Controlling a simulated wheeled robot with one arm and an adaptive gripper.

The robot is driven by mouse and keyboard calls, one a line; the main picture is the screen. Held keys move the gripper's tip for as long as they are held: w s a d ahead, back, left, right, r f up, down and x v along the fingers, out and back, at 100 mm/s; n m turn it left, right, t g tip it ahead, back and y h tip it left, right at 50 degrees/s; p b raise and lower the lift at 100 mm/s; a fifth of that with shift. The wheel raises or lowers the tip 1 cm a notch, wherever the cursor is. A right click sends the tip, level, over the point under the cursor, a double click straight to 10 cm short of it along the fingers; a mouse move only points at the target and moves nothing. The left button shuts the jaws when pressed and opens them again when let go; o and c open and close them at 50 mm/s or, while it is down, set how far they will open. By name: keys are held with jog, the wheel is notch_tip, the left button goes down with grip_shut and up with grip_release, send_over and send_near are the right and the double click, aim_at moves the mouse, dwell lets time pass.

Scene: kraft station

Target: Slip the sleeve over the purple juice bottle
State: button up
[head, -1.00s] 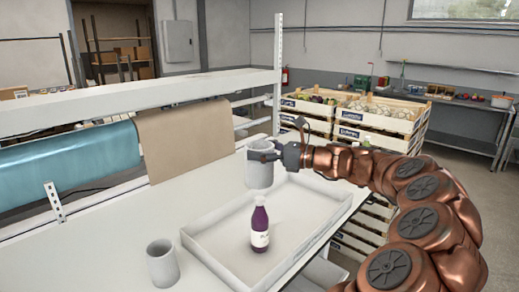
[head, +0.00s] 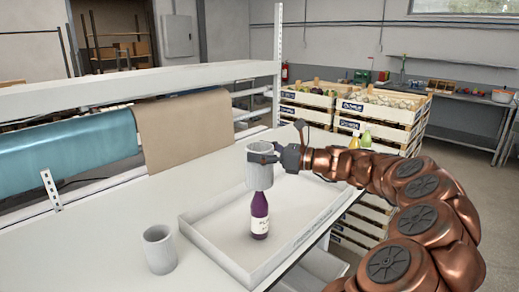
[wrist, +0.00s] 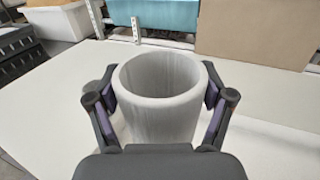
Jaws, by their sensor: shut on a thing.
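The purple juice bottle (head: 260,222) stands upright in the shallow white tray (head: 200,243), with its white label facing me. My gripper (head: 262,153) is shut on a pale grey, open-ended sleeve (head: 259,174) and holds it upright. In the head view the sleeve's lower edge overlaps the bottle's top, so the cap is hidden. I cannot tell whether the cap is inside the sleeve or behind it. In the wrist view the sleeve (wrist: 162,120) sits between both fingers (wrist: 160,100), and no bottle shows inside its opening.
A second grey sleeve-like cylinder (head: 159,249) stands on the white table left of the tray. A roll of brown paper (head: 180,130) and a blue roll (head: 70,145) hang behind. Stacked crates (head: 375,108) stand beyond the table at right.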

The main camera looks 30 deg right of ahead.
aim_at(267, 203)
jog(key=shift+f+b, duration=2.8)
jog(key=shift+f, duration=5.5)
jog(key=o, duration=0.6)
jog(key=shift+s, duration=0.1)
jog(key=v, duration=1.2)
